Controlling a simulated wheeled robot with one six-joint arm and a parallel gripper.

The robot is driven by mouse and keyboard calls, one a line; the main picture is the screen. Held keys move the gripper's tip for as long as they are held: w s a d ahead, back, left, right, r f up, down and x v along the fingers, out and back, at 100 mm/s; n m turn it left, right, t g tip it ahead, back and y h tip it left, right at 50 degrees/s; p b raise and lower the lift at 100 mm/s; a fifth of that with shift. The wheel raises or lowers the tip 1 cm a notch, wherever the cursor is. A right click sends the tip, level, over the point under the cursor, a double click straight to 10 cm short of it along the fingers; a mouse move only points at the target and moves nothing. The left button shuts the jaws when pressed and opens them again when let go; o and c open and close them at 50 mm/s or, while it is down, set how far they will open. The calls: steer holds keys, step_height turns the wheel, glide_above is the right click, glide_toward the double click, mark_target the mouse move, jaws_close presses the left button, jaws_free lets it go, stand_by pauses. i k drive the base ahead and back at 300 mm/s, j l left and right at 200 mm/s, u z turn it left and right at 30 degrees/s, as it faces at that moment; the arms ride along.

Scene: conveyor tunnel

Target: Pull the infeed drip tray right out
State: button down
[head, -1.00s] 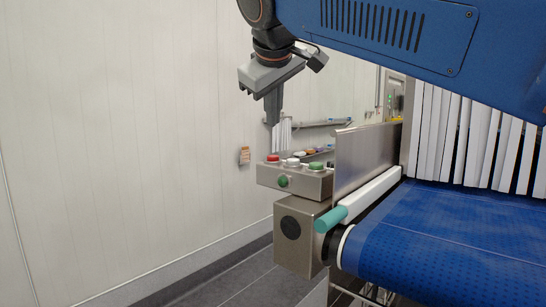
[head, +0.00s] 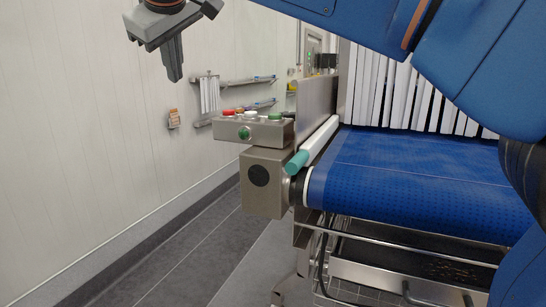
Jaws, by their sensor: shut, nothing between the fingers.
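A steel drip tray (head: 362,271) shows at the lower right, under the near end of the blue infeed belt (head: 400,182). Its long front faces me, and a bar-like handle (head: 436,299) sticks out low on it, partly cut by the bottom edge. My blue arm link covers the tray's right end. My gripper (head: 176,76) hangs at the upper left, fingers down and shut, with nothing in it. It is far up and left of the tray, in front of the pale wall.
A control box (head: 253,128) with coloured buttons sits above a steel motor housing (head: 264,183) left of the belt. A teal-tipped white bar (head: 297,161) lies along the belt's edge. White strip curtains (head: 400,85) hang behind. The grey floor (head: 190,255) at left is clear.

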mark_target(444, 282)
steer(key=k+j, duration=0.1)
steer(key=j, duration=0.3)
steer(key=k+j, duration=0.1)
steer(key=j, duration=0.3)
steer(key=k+j, duration=0.1)
steer(key=j, duration=0.3)
steer(key=k+j, duration=0.1)
steer(key=j, duration=0.3)
